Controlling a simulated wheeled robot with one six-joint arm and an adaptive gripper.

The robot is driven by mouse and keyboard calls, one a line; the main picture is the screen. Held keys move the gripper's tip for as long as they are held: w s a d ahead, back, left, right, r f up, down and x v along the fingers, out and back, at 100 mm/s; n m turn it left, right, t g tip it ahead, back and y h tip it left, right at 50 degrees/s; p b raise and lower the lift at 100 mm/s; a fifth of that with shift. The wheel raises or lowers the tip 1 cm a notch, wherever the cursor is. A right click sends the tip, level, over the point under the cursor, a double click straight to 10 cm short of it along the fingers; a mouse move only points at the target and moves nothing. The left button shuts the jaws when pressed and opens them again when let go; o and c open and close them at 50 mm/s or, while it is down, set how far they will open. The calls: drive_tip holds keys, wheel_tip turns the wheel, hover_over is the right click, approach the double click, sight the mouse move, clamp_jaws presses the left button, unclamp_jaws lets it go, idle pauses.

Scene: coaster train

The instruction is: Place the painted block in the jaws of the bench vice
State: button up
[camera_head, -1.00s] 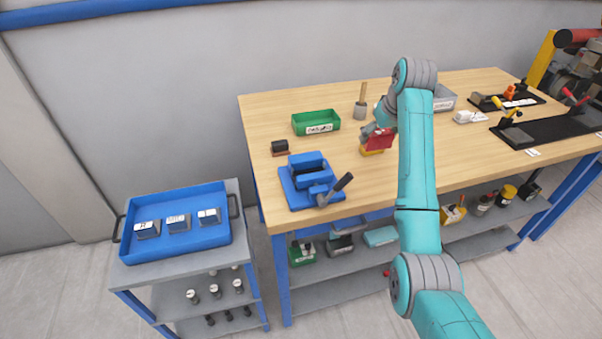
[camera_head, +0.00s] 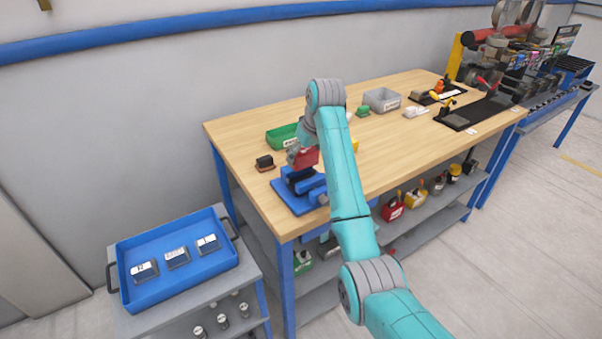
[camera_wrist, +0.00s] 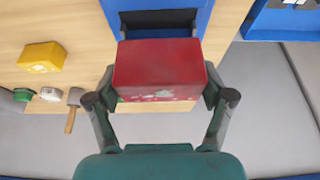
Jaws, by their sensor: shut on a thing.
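The painted block is red with worn pale patches; it shows large in the wrist view (camera_wrist: 160,72) and small in the head view (camera_head: 306,158). My gripper (camera_wrist: 160,92) is shut on it, with one finger on each side. The blue bench vice (camera_head: 296,200) stands at the front left corner of the workbench. In the head view the block is over or just behind the vice's jaws. In the wrist view the vice (camera_wrist: 203,16) lies beyond the block, with its dark jaw gap partly hidden by it. I cannot tell whether the block touches the jaws.
A green bin (camera_head: 281,137) and a dark stamp-like item (camera_head: 264,162) are near the vice. A yellow block (camera_wrist: 42,56) and a mallet (camera_wrist: 73,108) lie on the bench. A blue tray (camera_head: 155,247) with several blocks stands on the cart at left.

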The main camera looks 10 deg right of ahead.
sight(305, 171)
drive_tip(key=shift+d+f, duration=0.1)
drive_tip(key=shift+f, duration=2.75)
drive_tip(key=shift+f, duration=0.1)
drive_tip(key=o, duration=1.4)
drive_tip(key=shift+f, duration=0.1)
